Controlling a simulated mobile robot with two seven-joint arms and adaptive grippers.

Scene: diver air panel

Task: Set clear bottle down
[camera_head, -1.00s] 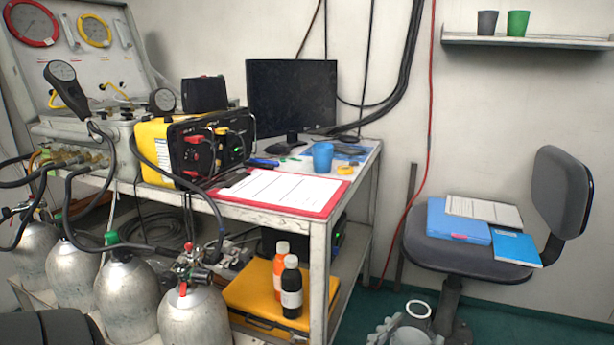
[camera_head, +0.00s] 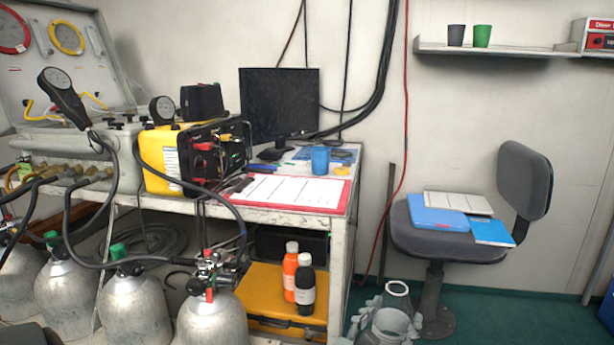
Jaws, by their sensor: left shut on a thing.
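The clear bottle (camera_head: 397,290) stands out at the bottom of the view, right of the workbench, with its pale open neck pointing up. My left gripper (camera_head: 388,322) is shut around it, seen from above, with grey finger parts on both sides of the bottle. The bottle's lower part is hidden by the gripper and cut off by the frame edge. The bottle is in front of the dark green floor; I cannot see anything under it. My right gripper is not in view.
The workbench (camera_head: 347,225) carries a red clipboard (camera_head: 343,200), a blue cup (camera_head: 320,159), a monitor (camera_head: 280,105) and a yellow-black unit (camera_head: 165,160). A chair (camera_head: 448,242) holds folders. Gas cylinders (camera_head: 135,312) stand at left.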

